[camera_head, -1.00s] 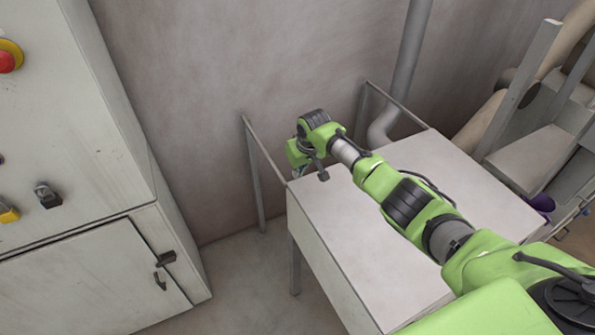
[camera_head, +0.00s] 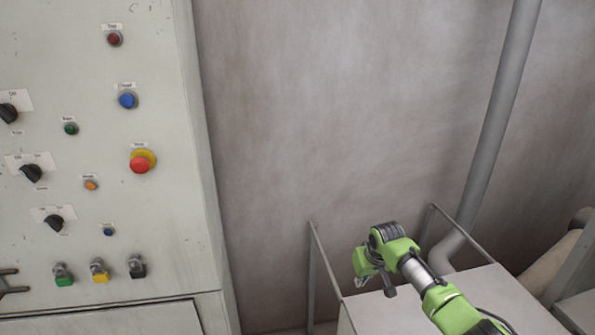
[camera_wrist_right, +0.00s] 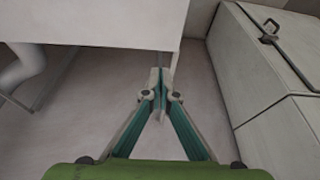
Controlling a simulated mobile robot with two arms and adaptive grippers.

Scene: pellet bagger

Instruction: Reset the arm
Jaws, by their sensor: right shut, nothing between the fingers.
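My right arm, green with dark joints, comes in from the lower right in the head view. It reaches over a pale box-like table (camera_head: 480,300). My right gripper (camera_head: 368,284) is at the arm's far end, near the table's left edge, and is small there. In the right wrist view the right gripper (camera_wrist_right: 161,78) shows its two teal-lined fingers meeting at the tips. It is shut with nothing between them, above the bare floor between the table and the cabinet.
A pale control cabinet (camera_head: 195,200) with knobs, coloured buttons and a red emergency stop (camera_head: 140,162) stands at the left. A grey wall (camera_head: 340,110) and a grey pipe (camera_head: 495,130) are behind. The wrist view shows clear floor (camera_wrist_right: 190,120) below the gripper.

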